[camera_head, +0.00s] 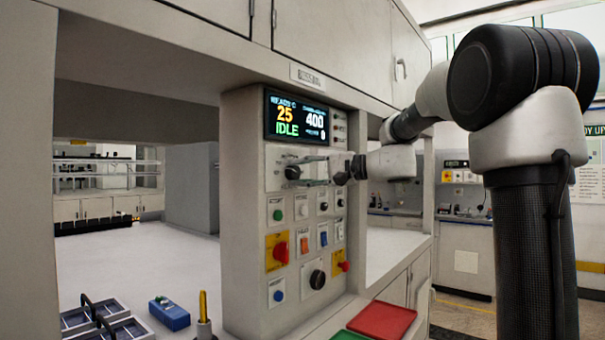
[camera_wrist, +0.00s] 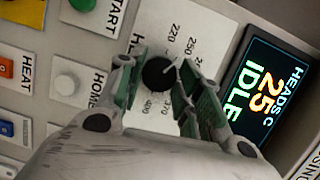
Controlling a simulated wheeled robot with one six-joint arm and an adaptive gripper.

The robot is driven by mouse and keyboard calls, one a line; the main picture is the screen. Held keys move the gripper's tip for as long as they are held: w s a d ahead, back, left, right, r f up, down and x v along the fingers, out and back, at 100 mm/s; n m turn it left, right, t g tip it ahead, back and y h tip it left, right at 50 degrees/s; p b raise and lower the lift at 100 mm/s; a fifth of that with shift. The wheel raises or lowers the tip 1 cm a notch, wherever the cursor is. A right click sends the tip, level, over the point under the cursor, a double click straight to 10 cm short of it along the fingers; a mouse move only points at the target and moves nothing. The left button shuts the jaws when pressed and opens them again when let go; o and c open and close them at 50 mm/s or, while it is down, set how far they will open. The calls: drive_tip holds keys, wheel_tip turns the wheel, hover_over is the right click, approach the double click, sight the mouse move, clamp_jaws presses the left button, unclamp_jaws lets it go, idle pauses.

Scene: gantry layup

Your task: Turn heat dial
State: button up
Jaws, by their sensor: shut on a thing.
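The heat dial is a round black knob with a pale pointer line; it shows in the wrist view (camera_wrist: 159,73) on a white scale plate with numbers such as 220, 250 and 400. In the head view the dial (camera_head: 293,172) sits on the control panel below the display. My gripper (camera_wrist: 162,92) has its two green-padded fingers on either side of the knob, shut on it. In the head view my gripper (camera_head: 305,172) reaches the panel from the right. The display (camera_head: 298,118) reads 25, 400 and IDLE. The pointer aims toward the upper right in the wrist view, near 250.
The control panel (camera_head: 255,215) carries several buttons, including a green START button (camera_wrist: 82,4) and a white HOME button (camera_wrist: 66,85) near my fingers. Red-on-yellow switches (camera_head: 279,252) sit lower. A red tray (camera_head: 382,320) and a blue box (camera_head: 169,314) lie on the bench below.

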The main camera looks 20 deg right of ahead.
drive_tip(key=o, duration=1)
drive_tip(key=shift+o, duration=0.2)
drive_tip(key=shift+d, duration=0.15)
drive_tip(key=v, duration=1.1)
drive_tip(key=shift+s+d, duration=0.25)
drive_tip(key=shift+s, duration=0.05)
drive_tip(key=shift+r, duration=0.1)
